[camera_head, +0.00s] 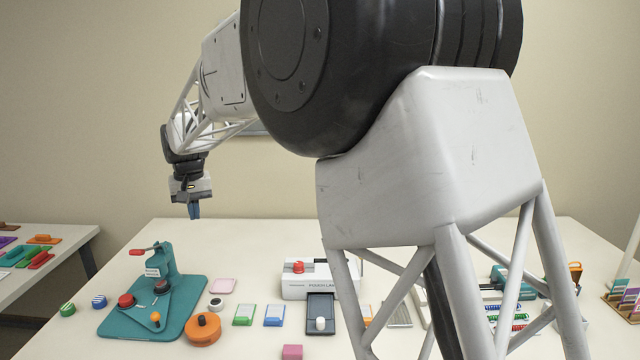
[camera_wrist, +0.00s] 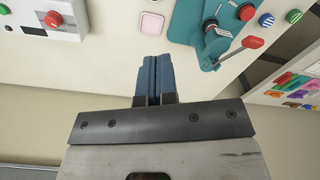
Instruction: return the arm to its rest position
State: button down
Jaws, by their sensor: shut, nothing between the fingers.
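My gripper (camera_head: 194,212) hangs fingers-down in the air above the back left of the white table (camera_head: 240,235), apart from everything on it. In the wrist view its two blue fingers (camera_wrist: 154,82) lie side by side, shut with nothing between them. The arm's column and struts hide part of the table's middle and right.
A teal press (camera_head: 160,263) with a red handle stands on a teal base at left. The white laminator (camera_head: 306,287) with a red button sits mid-table. An orange round tool (camera_head: 203,328), a pink pad (camera_head: 222,286) and small coloured blocks lie between. A side table (camera_head: 50,258) is at far left.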

jog(key=s+d+r+m, duration=0.15)
jog(key=s+d, duration=0.35)
jog(key=d, duration=0.6)
jog(key=s+d+r+t, duration=0.1)
jog(key=s+d+r, duration=0.1)
jog(key=s+d, duration=0.65)
jog(key=s+d+r+m, duration=0.1)
jog(key=s+d, duration=0.2)
jog(key=d, duration=1)
jog(key=s+d+f, duration=0.3)
jog(key=s+d, duration=0.3)
jog(key=s, duration=0.2)
jog(key=s+d+f+m, duration=0.1)
jog(key=s+d+f, duration=0.2)
jog(key=s, duration=0.6)
jog(key=s+d+f+m+t, duration=0.1)
jog(key=s+d+f, duration=0.2)
jog(key=s+d, duration=0.5)
jog(key=shift+s+d+f+h, duration=0.25)
jog(key=shift+d+f+h, duration=0.05)
jog(key=shift+f, duration=0.1)
